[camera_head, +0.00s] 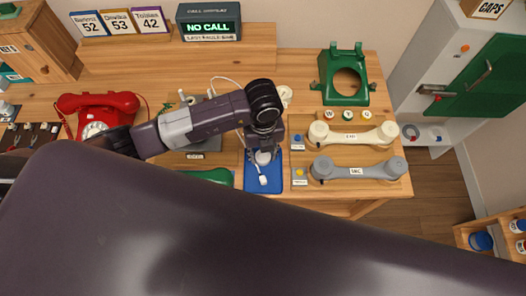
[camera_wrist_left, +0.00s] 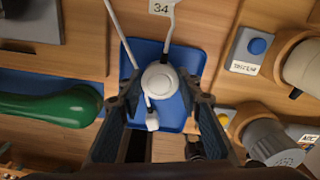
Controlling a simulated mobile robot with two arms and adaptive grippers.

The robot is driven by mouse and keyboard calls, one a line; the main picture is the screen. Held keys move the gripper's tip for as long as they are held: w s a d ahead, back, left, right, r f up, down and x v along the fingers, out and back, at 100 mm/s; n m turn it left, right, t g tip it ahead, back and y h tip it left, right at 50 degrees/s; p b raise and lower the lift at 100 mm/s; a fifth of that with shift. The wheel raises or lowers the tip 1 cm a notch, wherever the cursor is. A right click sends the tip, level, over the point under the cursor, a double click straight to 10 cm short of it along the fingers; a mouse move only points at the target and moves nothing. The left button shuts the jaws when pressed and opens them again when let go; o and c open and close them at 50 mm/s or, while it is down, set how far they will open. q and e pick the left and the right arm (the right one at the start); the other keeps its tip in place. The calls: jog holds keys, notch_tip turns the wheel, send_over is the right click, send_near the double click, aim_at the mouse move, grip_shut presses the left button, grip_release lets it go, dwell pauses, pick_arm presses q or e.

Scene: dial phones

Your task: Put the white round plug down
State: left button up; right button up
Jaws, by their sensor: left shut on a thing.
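The white round plug (camera_wrist_left: 160,80) is between the fingertips of my left gripper (camera_wrist_left: 161,88) in the wrist view, with the fingers on either side of it. In the head view the left gripper (camera_head: 264,148) points down over the blue tray (camera_head: 262,188), and the plug (camera_head: 263,157) shows at its tips. White cord runs from the plug, and a small white connector (camera_wrist_left: 152,121) is over the blue tray (camera_wrist_left: 190,58). I cannot tell whether the plug touches the tray. The right gripper is not in view.
Right of the tray lie a cream handset (camera_head: 353,135) and a grey handset (camera_head: 358,170). A green handset (camera_wrist_left: 45,107) is to the left. A red phone (camera_head: 97,112) and a green phone shell (camera_head: 343,75) stand on the wooden table. A dark shape covers the lower head view.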

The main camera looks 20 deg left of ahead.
aim_at(263, 155)
pick_arm(q)
jog(key=shift+f, duration=0.2)
jog(key=o, duration=1.1)
jog(key=shift+r, duration=0.1)
jog(key=shift+r, duration=0.15)
notch_tip(263, 155, up, 12)
jog(key=shift+b, duration=1.2)
